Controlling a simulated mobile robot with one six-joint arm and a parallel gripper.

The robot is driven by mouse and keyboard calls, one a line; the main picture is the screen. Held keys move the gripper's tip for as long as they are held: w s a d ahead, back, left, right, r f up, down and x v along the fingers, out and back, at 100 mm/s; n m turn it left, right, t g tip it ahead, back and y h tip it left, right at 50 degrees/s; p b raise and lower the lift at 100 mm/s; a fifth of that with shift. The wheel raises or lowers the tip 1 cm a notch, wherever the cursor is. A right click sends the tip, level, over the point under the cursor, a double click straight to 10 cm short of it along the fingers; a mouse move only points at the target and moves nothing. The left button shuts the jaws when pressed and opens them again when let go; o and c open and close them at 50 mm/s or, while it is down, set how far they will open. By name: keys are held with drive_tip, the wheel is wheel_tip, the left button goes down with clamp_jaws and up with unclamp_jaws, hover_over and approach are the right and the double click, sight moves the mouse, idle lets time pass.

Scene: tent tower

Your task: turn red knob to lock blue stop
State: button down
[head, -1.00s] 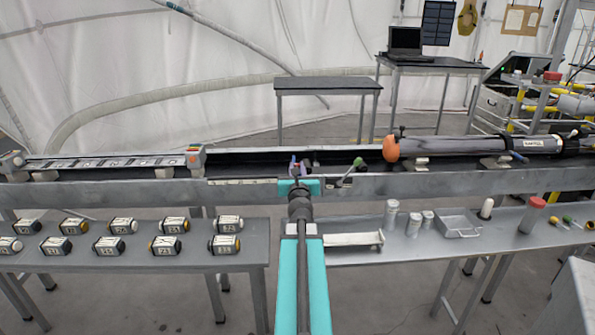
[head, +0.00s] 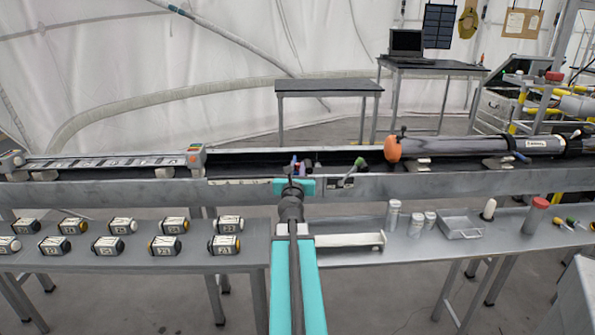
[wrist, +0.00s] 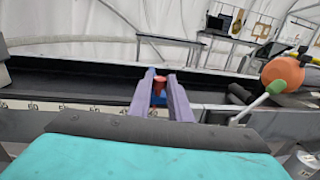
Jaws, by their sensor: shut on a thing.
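My gripper (wrist: 161,78) shows in the wrist view as two purple fingers, shut on the red knob (wrist: 159,86). The knob sits between the fingertips, just above the blue stop (wrist: 158,99). The fingers hide the sides of the knob and most of the stop. In the head view my gripper (head: 296,166) is at the long rail's near edge, and the knob and stop are too small and covered to tell their angle.
The grey rail (head: 440,183) runs across the view. A green-tipped lever (head: 361,163) stands just right of my gripper, and an orange-ended dark tube (head: 470,147) lies farther right. Cylinders and a metal tray (head: 461,224) stand right.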

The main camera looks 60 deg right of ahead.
drive_tip(key=shift+w+m+g+h+b, duration=0.1)
drive_tip(key=shift+m+g+h+b, duration=0.3)
drive_tip(key=shift+m+g+b, duration=0.25)
idle(0.5)
drive_tip(key=c, duration=1.6)
unclamp_jaws()
drive_tip(key=shift+c, duration=0.2)
drive_tip(key=shift+a, duration=0.15)
